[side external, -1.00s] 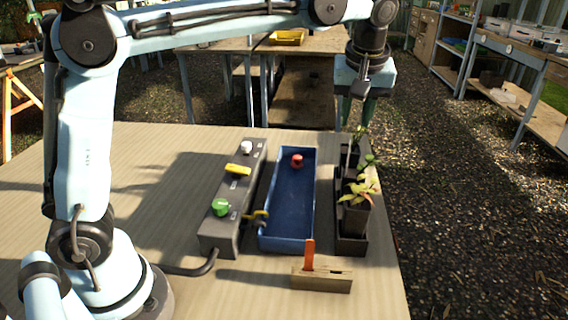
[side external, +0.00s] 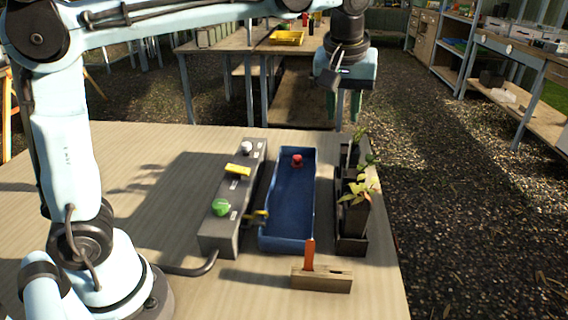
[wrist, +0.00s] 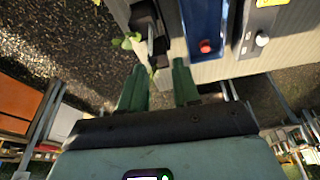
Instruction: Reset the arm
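My gripper (side external: 343,105) hangs in the air past the far end of the table, above and slightly left of the potted plants. Its green fingers are spread apart with nothing between them, as the gripper (wrist: 160,85) in the wrist view shows. A black tray (side external: 351,246) holds dark pots with leafy seedlings (side external: 358,190). Left of it lies a blue tray (side external: 290,205) with a red knob-like piece (side external: 297,161) at its far end. A grey control box (side external: 222,232) carries a green button (side external: 221,208), a yellow piece (side external: 238,169) and a white knob (side external: 247,147).
A wooden block (side external: 322,281) with an upright orange strip (side external: 310,254) stands near the table's front edge. A small yellow piece (side external: 260,217) sits between box and blue tray. The table's left part (side external: 150,200) is mostly clear. Benches and shelves stand beyond over gravel.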

